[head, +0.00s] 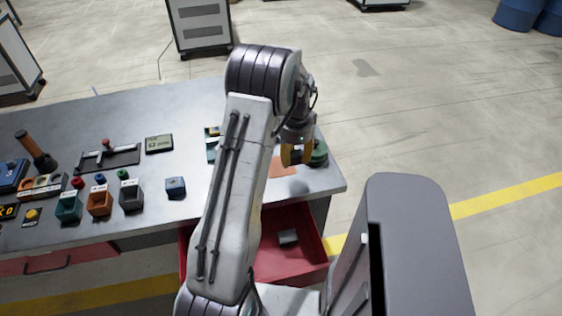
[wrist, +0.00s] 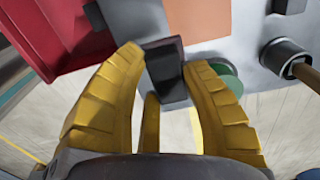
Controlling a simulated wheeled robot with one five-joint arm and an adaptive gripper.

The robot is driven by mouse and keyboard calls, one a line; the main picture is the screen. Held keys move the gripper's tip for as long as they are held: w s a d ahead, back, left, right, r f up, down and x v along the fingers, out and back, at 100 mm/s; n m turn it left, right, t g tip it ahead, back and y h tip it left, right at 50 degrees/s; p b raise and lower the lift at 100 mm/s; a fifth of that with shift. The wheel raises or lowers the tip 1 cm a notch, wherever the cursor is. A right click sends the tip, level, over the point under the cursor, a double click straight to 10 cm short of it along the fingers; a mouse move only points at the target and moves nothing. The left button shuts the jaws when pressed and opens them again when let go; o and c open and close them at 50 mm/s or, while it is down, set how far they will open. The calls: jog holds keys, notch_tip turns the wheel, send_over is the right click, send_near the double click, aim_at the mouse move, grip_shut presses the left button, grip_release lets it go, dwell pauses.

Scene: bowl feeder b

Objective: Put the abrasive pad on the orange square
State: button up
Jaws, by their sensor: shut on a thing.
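My gripper (head: 297,152) has yellow fingers and is over the right end of the metal table. In the wrist view its fingers (wrist: 163,62) are closed on a dark block with a brownish face, which I take to be the abrasive pad (wrist: 166,75). In the head view the fingers hide the pad. The orange square (head: 283,168) lies flat on the tabletop just below and beside my gripper, partly hidden by my arm. It also shows at the top of the wrist view (wrist: 196,18). I cannot tell the pad's height above the table.
A green round thing (head: 320,153) stands close right of my gripper. A red drawer (head: 312,262) is open below the table edge, with a small grey block (head: 288,237) inside. Coloured bins (head: 100,203), a blue block (head: 175,187) and tools fill the left of the table.

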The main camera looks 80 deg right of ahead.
send_over(281, 168)
notch_tip(281, 168, down, 4)
jog(key=shift+r+p, duration=0.15)
jog(key=shift+p, duration=0.25)
jog(key=shift+f, duration=2)
jog(key=shift+f, duration=0.15)
jog(key=o, duration=1.1)
jog(key=shift+o, duration=0.2)
